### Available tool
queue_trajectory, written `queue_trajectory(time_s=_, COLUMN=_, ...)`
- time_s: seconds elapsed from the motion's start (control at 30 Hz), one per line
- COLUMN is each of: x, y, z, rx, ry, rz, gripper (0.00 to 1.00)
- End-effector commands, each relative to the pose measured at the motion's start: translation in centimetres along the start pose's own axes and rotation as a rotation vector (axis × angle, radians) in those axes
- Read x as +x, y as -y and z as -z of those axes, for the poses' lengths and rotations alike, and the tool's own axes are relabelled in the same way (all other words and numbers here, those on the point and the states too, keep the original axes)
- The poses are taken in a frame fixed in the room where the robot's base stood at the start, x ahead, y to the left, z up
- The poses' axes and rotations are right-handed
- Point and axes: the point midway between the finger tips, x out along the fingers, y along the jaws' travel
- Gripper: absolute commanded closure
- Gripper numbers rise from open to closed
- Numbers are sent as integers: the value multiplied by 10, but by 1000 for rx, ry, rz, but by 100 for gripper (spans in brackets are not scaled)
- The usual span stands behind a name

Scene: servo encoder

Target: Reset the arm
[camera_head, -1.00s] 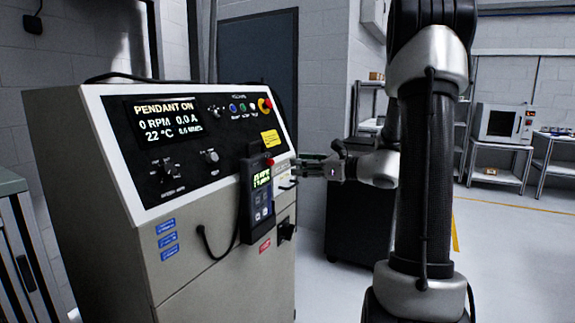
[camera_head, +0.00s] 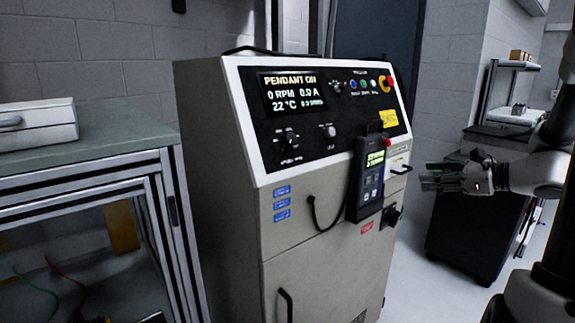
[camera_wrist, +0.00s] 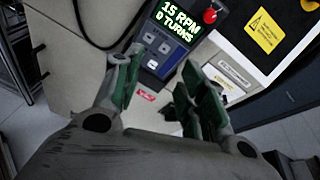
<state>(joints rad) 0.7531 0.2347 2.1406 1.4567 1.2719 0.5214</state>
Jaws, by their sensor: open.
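My gripper (camera_head: 430,178) is to the right of the grey control cabinet (camera_head: 225,190) in the head view, apart from it. Its fingers point left toward the cabinet's right side. In the wrist view my gripper (camera_wrist: 165,95) is open and empty, with green pads on its fingers. The hand-held pendant (camera_head: 371,172) hangs on the cabinet's front, its lit screen reading 15 RPM, 0 TURNS in the wrist view (camera_wrist: 165,38). The cabinet's display (camera_head: 293,91) reads PENDANT ON, 0 RPM, 0.0 A, 22 °C.
A workbench (camera_head: 110,140) with a light case (camera_head: 35,125) stands at the left. A dark wheeled cabinet (camera_head: 470,235) stands behind my gripper. A black cable (camera_head: 322,215) loops from the pendant. Open floor lies between the two cabinets.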

Motion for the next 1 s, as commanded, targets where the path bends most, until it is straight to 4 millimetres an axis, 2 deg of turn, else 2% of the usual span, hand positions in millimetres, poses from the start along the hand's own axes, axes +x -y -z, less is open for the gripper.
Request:
queue_trajectory(time_s=0.03, x=-9, y=-23, z=14, rx=-75, ry=-65, rz=-70, gripper=59)
queue_trajectory(time_s=0.1, x=-26, y=-63, z=30, rx=-242, ry=-166, rz=-214, gripper=59)
queue_trajectory(time_s=0.2, x=-57, y=-117, z=40, rx=-533, ry=-286, rz=-455, gripper=59)
queue_trajectory(time_s=0.3, x=-96, y=-155, z=44, rx=-881, ry=-383, rz=-719, gripper=59)
queue_trajectory(time_s=0.33, x=-107, y=-163, z=43, rx=-986, ry=-405, rz=-794, gripper=59)
queue_trajectory(time_s=0.4, x=-132, y=-172, z=40, rx=-1229, ry=-452, rz=-953, gripper=59)
queue_trajectory(time_s=0.5, x=-158, y=-175, z=27, rx=-1545, ry=-504, rz=-1126, gripper=59)
queue_trajectory(time_s=0.6, x=-171, y=-176, z=8, rx=-1785, ry=-544, rz=-1206, gripper=59)
queue_trajectory(time_s=0.7, x=-171, y=-183, z=-10, rx=-1944, ry=-544, rz=-1204, gripper=59)
queue_trajectory(time_s=0.83, x=-163, y=-191, z=-32, rx=-2069, ry=-510, rz=-1148, gripper=59)
queue_trajectory(time_s=1.0, x=-158, y=-194, z=-36, rx=-2098, ry=-485, rz=-1147, gripper=59)
